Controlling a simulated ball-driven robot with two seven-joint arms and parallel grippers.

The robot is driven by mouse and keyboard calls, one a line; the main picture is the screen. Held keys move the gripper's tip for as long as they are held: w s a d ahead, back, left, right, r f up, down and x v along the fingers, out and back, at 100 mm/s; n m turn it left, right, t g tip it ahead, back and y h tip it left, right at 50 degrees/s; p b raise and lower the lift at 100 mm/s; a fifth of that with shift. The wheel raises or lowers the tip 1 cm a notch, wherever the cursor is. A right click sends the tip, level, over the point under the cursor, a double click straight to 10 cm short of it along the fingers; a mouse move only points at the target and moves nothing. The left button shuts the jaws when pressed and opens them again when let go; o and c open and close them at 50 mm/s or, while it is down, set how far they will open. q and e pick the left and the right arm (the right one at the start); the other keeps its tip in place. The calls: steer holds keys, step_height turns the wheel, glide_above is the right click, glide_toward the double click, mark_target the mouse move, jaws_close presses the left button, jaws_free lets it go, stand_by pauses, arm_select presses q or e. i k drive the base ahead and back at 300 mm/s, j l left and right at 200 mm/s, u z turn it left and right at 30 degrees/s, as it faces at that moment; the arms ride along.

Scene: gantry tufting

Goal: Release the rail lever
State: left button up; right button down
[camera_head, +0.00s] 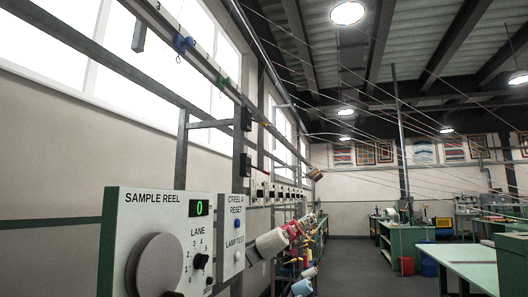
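An overhead rail (205,62) runs from the upper left towards the back of the room, with a number 3 near its close end. A small blue fitting (183,42) sits on the rail's lower side, and a small green one (225,83) sits farther along. A short grey bar (139,37) hangs near the rail's close end. I cannot tell which of these, if any, is the rail lever or what position it is in. Neither of my grippers shows in the head view.
A sample reel panel (172,200) with a round grey wheel, a lane knob and a green 0 stands close at the lower left. A creel reset panel (236,225) adjoins it. Yarn cones (272,242) stick out beyond. Dark floor is open mid-room; a pale-topped table (465,262) stands right.

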mark_target(264, 124)
steer(key=i+l+u, duration=0.2)
steer(key=u, duration=0.45)
steer(key=i+l+u, duration=0.1)
steer(key=l, duration=0.2)
steer(key=i+l+u, duration=0.1)
steer(key=l, duration=0.25)
steer(key=i+l, duration=0.25)
steer(key=i+l+u, duration=0.15)
steer(key=l, duration=0.3)
steer(key=i+l+u, duration=0.1)
steer(key=l, duration=0.25)
steer(key=i+l+u, duration=0.1)
steer(key=l, duration=0.25)
